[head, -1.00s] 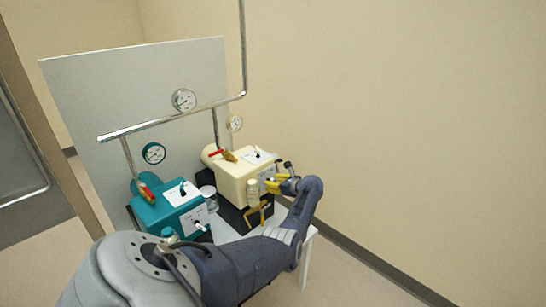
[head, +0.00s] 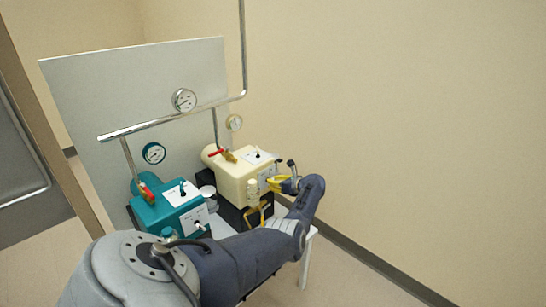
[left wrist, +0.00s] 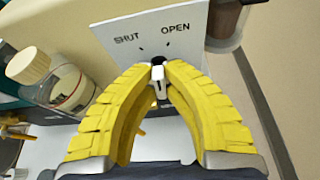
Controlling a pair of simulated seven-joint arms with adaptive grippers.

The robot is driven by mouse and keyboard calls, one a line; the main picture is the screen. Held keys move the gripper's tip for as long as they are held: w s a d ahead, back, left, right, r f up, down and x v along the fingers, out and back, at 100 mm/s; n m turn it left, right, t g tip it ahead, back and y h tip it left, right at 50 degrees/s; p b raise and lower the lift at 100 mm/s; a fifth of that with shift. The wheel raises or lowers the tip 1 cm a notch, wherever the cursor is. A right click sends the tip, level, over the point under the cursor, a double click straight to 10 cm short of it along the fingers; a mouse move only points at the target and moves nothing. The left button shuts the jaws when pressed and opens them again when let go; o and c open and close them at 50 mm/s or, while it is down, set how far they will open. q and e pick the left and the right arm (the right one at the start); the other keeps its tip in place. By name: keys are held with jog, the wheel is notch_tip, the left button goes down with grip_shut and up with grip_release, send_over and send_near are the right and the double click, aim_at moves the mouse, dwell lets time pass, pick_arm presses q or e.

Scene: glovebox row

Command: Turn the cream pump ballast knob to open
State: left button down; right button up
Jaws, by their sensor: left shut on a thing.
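The cream pump (head: 236,182) stands at the right of the bench, and my left gripper (head: 273,184) is at its right-hand front face. In the left wrist view, the yellow fingers of my left gripper (left wrist: 158,72) are shut on the ballast knob (left wrist: 158,84), a small pale lever with a dark top. The knob sits at the lower edge of a white plate (left wrist: 150,25) marked SHUT on the left and OPEN on the right. The fingers hide part of the knob, and I cannot tell which mark it points to. My right gripper is not in view.
A teal pump (head: 170,213) stands to the left of the cream one, with its own knob. A bottle with a tan cap (left wrist: 60,82) is close left of my fingers. Gauges and a metal pipe (head: 175,118) are behind. The wall is to the right.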

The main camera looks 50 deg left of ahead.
pick_arm(q)
jog(key=shift+m+g, duration=0.3)
jog(key=shift+m, duration=0.1)
jog(key=c, duration=1.5)
grip_release()
jog(key=shift+w+d, duration=0.1)
jog(key=v, duration=1.1)
jog(key=shift+d+r, duration=0.2)
jog(key=shift+d, duration=0.15)
jog(key=shift+o, duration=0.5)
